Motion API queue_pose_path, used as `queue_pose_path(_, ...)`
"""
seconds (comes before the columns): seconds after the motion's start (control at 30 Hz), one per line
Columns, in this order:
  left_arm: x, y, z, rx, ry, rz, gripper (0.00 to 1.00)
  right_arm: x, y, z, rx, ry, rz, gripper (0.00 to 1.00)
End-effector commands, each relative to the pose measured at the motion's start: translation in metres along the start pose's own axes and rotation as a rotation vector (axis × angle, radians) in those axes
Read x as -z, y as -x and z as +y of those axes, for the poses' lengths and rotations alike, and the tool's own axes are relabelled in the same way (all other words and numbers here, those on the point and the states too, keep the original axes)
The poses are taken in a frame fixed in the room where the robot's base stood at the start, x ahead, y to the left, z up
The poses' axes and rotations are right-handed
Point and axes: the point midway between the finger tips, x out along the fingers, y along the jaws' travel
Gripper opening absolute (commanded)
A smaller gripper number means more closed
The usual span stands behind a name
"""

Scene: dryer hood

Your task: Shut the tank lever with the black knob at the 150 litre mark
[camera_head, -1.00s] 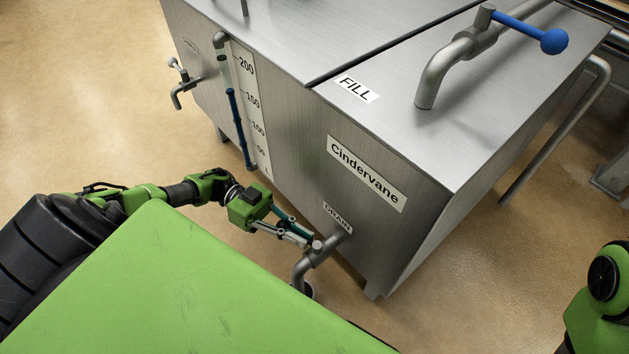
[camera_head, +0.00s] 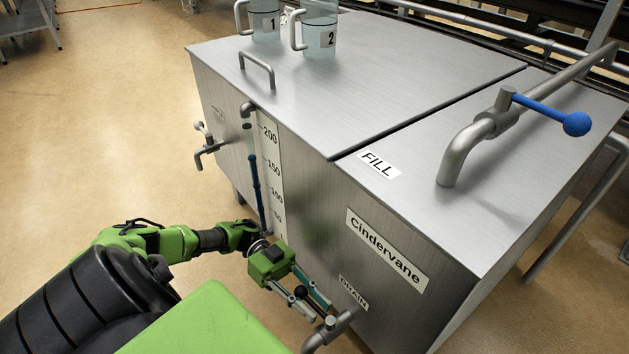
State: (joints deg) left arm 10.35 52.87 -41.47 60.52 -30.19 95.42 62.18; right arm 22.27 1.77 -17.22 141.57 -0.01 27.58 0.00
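The steel tank (camera_head: 310,215) labelled Cindervane fills the middle. Its black knob (camera_head: 301,291) shows at the DRAIN pipe (camera_head: 330,328), low on the near face. The lever's shaft is mostly hidden. My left gripper (camera_head: 306,298) is there, its two fingers apart with the knob between them and a gap showing. I cannot tell whether a finger touches it. The level gauge (camera_head: 273,185) has marks for 200, 150, 100 and 50. The blue column (camera_head: 257,195) tops out close to the 150 mark. My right gripper is out of view.
A blue-knobbed lever (camera_head: 577,124) sits on the FILL pipe (camera_head: 462,155) at the right. A small tap (camera_head: 207,150) is on the tank's left side. Jugs 1 (camera_head: 264,20) and 2 (camera_head: 320,38) stand on the lid. Floor is free at the left.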

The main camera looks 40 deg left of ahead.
Motion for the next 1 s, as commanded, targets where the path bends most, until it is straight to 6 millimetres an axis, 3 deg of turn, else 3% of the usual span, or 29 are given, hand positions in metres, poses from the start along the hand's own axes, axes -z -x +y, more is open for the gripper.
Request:
queue_pose_path(0.37,0.001,-0.001,0.001,-0.007,-0.001,0.008,0.25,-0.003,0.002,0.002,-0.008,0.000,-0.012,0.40)
queue_pose_path(0.73,0.001,0.049,-0.001,-0.002,-0.001,0.007,0.25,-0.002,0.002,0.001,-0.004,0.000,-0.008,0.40)
queue_pose_path(1.0,0.000,0.070,0.000,-0.003,-0.001,0.006,0.25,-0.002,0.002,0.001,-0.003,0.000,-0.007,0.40)
